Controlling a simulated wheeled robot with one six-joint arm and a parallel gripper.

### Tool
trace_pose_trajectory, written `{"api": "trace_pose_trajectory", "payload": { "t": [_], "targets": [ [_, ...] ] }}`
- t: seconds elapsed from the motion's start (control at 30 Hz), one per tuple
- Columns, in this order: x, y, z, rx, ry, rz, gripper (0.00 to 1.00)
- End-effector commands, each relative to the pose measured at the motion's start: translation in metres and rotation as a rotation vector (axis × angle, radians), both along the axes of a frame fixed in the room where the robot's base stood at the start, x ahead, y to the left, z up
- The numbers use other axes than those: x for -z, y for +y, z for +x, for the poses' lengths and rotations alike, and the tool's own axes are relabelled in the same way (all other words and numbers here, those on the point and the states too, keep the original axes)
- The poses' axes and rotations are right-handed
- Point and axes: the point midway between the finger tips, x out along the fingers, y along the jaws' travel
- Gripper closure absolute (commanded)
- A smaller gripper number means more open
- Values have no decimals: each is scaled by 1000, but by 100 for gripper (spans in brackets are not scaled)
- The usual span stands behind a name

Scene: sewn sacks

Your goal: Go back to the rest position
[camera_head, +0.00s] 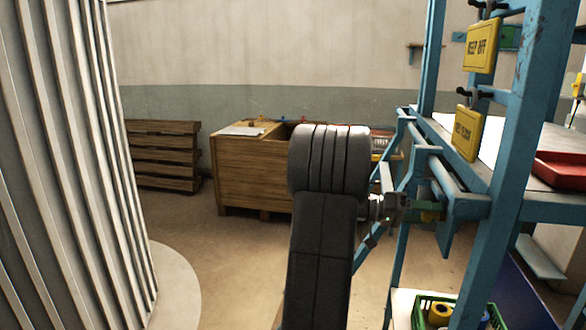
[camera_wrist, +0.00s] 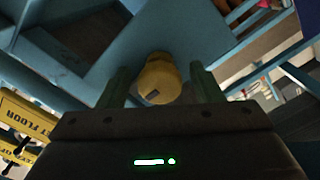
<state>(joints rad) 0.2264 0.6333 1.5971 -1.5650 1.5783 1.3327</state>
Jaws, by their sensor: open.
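My gripper (camera_head: 430,211) is at the right end of my arm in the head view, its green fingers close to the blue metal rack (camera_head: 505,165). In the wrist view, my gripper (camera_wrist: 161,82) is open. Its two fingers stand either side of a yellow rounded knob (camera_wrist: 158,76) on the blue frame. I cannot tell whether a finger touches the knob. My dark arm hides part of the floor and the wooden crate.
Yellow signs (camera_head: 481,46) hang on the rack, and a red tray (camera_head: 560,170) sits on its shelf. A green crate (camera_head: 420,320) holds several items below. A wooden crate (camera_head: 252,172) and pallets (camera_head: 163,155) stand behind. Floor (camera_head: 238,270) is clear left of my arm, beside a ribbed column (camera_head: 75,150).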

Motion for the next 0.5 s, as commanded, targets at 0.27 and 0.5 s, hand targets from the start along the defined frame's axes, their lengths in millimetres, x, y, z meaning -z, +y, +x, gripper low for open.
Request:
{"api": "trace_pose_trajectory", "payload": {
  "t": [0.27,0.5],
  "targets": [
    [-3,0,0,0,-181,-43,41],
    [-3,0,0,0,-320,-77,41]
  ]
}}
